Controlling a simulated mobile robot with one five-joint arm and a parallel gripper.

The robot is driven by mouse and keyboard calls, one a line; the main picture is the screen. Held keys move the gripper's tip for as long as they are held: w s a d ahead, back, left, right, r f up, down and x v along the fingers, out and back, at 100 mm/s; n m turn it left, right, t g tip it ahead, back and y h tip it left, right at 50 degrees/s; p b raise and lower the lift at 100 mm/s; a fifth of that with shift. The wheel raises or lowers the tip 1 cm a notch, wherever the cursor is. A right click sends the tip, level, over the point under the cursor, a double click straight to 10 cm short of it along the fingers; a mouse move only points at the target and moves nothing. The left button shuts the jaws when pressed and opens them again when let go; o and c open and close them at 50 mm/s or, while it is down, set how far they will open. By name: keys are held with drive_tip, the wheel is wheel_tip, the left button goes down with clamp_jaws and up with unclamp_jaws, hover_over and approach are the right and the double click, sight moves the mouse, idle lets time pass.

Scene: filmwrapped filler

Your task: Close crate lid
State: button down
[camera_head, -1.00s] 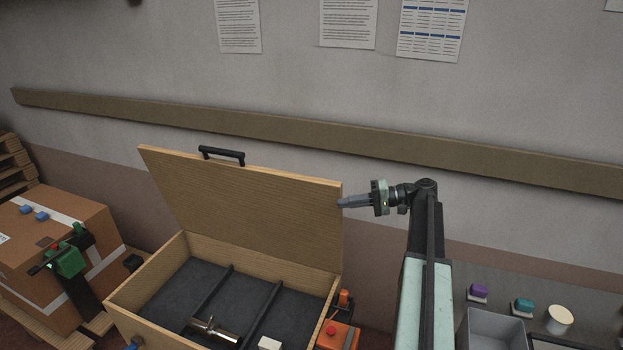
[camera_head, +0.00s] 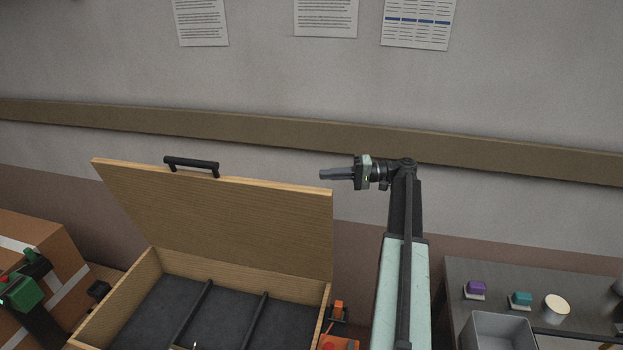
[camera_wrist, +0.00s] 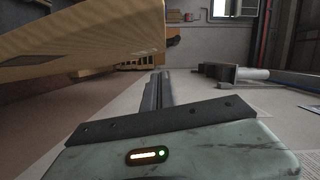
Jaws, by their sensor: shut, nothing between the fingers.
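The wooden crate (camera_head: 103,308) stands open at the lower left of the head view, with dark lining and black dividers inside. Its lid (camera_head: 225,223) is raised and leans back, with a black handle (camera_head: 192,166) on the top edge. My gripper (camera_head: 322,174) is shut and empty, pointing left, just above the lid's upper right corner in the picture. I cannot tell whether it is in front of or behind the lid. In the wrist view, my shut fingers (camera_wrist: 157,88) point ahead and the wooden lid (camera_wrist: 75,40) fills the upper left. The crate's front is cut off.
A grey bin (camera_head: 497,328) and a purple block (camera_head: 476,287), a teal block (camera_head: 521,299) and a round cream-topped item (camera_head: 557,306) are at the right. A cardboard box (camera_head: 55,243) stands at the left. A wooden rail (camera_head: 270,130) crosses the wall behind.

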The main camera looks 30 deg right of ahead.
sight(296, 186)
drive_tip(key=a, duration=0.3)
drive_tip(key=w+a+f, duration=0.1)
drive_tip(key=a, duration=0.3)
drive_tip(key=w+a+b, duration=0.1)
drive_tip(key=a, duration=0.2)
drive_tip(key=shift+a+f, duration=0.15)
drive_tip(key=shift+f, duration=0.05)
drive_tip(key=shift+s, duration=0.1)
